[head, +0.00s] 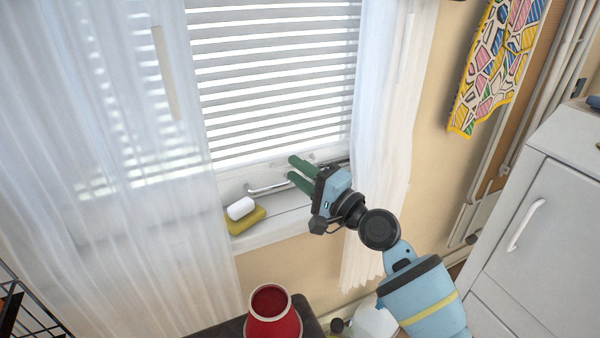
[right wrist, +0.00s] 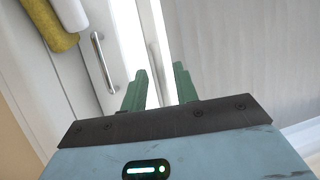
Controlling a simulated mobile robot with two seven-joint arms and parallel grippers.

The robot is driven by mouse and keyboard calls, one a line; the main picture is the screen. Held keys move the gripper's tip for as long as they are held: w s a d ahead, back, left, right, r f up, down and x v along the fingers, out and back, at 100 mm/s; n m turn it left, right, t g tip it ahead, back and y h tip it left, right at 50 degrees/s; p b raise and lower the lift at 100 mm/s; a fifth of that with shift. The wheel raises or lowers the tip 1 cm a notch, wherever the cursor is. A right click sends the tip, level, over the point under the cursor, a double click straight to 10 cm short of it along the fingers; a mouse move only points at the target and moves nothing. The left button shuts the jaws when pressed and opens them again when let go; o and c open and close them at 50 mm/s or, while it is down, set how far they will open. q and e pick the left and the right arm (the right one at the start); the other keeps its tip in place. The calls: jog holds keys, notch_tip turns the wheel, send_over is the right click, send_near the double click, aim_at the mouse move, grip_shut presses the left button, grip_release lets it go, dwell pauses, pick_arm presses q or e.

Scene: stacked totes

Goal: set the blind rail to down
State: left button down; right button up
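The white slatted blind (head: 275,85) hangs across the window, its slats reaching down close to the sill. A pale strip (head: 250,159) runs along its lower edge; I cannot tell clearly whether this is the rail. A silver bar handle (head: 268,188) sits below it, and also shows in the right wrist view (right wrist: 103,62). My right gripper (head: 295,169) is at the window's lower right, beside the handle's right end. My left gripper is not in view.
A yellow sponge (head: 246,219) and a white rounded piece (head: 240,208) lie on the sill's left. Sheer curtains (head: 120,230) hang at both sides, the right one (head: 382,130) close to my arm. A red pot (head: 272,318) stands below. A white cabinet (head: 530,215) is at right.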

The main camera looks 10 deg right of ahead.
jog(key=shift+s, duration=0.1)
jog(key=v, duration=0.7)
jog(key=shift+s+d, duration=0.2)
jog(key=shift+s, duration=0.05)
jog(key=shift+f, duration=0.1)
